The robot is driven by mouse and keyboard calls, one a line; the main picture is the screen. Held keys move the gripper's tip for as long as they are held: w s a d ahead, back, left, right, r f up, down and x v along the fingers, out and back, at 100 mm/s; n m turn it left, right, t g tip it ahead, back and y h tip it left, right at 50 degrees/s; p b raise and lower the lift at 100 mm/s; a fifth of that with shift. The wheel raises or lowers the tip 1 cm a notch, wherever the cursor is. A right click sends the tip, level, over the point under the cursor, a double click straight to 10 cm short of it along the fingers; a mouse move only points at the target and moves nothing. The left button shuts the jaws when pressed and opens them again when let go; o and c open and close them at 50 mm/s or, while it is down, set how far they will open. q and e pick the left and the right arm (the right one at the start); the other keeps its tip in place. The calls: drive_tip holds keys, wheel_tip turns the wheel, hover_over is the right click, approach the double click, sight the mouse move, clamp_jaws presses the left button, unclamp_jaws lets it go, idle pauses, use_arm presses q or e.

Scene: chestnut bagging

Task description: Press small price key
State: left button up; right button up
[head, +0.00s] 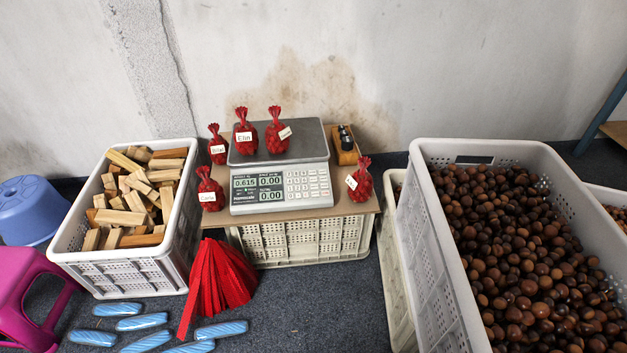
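A white price scale (282,187) stands on a board laid over an upturned white crate, in the middle of the head view. Its keypad (307,185) is on the right of its front panel; single key labels are too small to read. The display (258,188) shows 0.615 at the left and 0.00 in the other fields. Two red net bags, one labelled Elin (245,137) and one beside it (277,133), sit on the grey weighing plate (310,140). Neither of my grippers shows in the head view.
More labelled red bags stand beside the scale, at left (209,191) and right (360,182). A small dark device on a wooden block (346,147) is at back right. Crates of wood (118,277) and chestnuts (432,230) flank the board.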

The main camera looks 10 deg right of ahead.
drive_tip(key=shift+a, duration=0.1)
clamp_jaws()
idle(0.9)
